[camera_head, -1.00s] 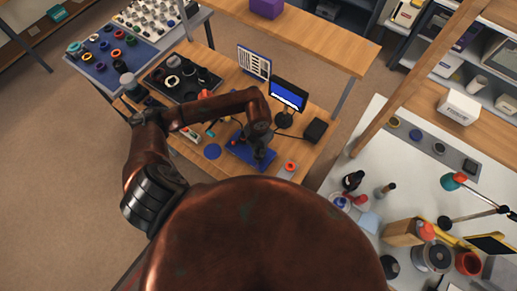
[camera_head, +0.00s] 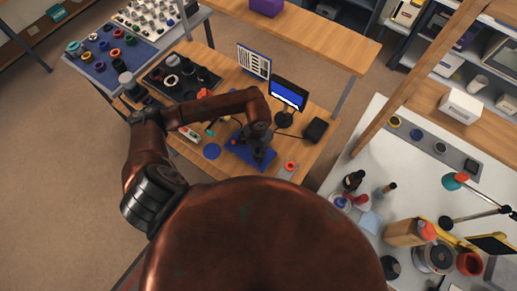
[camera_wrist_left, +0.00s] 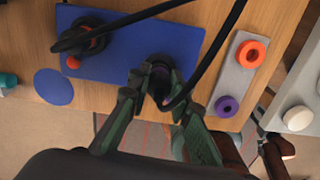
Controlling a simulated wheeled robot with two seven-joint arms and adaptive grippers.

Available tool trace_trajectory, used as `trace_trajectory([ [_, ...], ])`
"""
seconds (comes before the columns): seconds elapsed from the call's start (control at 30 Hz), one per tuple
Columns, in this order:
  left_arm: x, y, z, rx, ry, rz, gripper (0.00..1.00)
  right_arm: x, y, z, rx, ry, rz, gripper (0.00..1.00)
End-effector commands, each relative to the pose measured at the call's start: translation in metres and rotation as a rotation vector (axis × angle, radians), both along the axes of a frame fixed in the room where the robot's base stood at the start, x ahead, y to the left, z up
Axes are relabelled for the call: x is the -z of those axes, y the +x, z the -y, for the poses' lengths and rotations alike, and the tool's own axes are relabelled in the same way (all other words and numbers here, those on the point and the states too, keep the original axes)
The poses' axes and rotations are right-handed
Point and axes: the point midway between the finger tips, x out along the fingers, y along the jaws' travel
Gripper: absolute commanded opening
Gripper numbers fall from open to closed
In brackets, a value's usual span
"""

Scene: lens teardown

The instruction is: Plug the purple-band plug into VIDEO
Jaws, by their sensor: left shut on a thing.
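My left gripper (camera_wrist_left: 157,84) is shut on a dark plug (camera_wrist_left: 160,70) with a faint purplish band, over the near edge of the blue mat (camera_wrist_left: 185,40). A black cable loops from the plug. A grey panel (camera_wrist_left: 236,80) lies to the right of the gripper, apart from it. The panel carries an orange ring (camera_wrist_left: 253,54) and a purple ring (camera_wrist_left: 226,106); no label is readable. In the head view my left gripper (camera_head: 258,150) hides part of the mat (camera_head: 238,150), and the orange ring (camera_head: 290,165) shows to its right. My right gripper is not in view.
A round black part (camera_wrist_left: 95,42) with a cable sits on the mat's left, beside a small red button (camera_wrist_left: 73,62). A blue disc (camera_wrist_left: 53,86) lies left of the mat. A monitor (camera_head: 288,95) and a black box (camera_head: 316,129) stand behind the work area.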

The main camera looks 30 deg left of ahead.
Motion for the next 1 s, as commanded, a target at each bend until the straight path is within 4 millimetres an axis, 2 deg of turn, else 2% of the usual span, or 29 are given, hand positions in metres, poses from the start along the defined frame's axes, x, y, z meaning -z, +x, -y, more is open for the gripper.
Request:
trace_trajectory([
  [1.0,0.0063,0.0001,-0.0002,0.000,0.000,0.000,0.00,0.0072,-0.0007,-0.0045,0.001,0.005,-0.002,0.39],
])
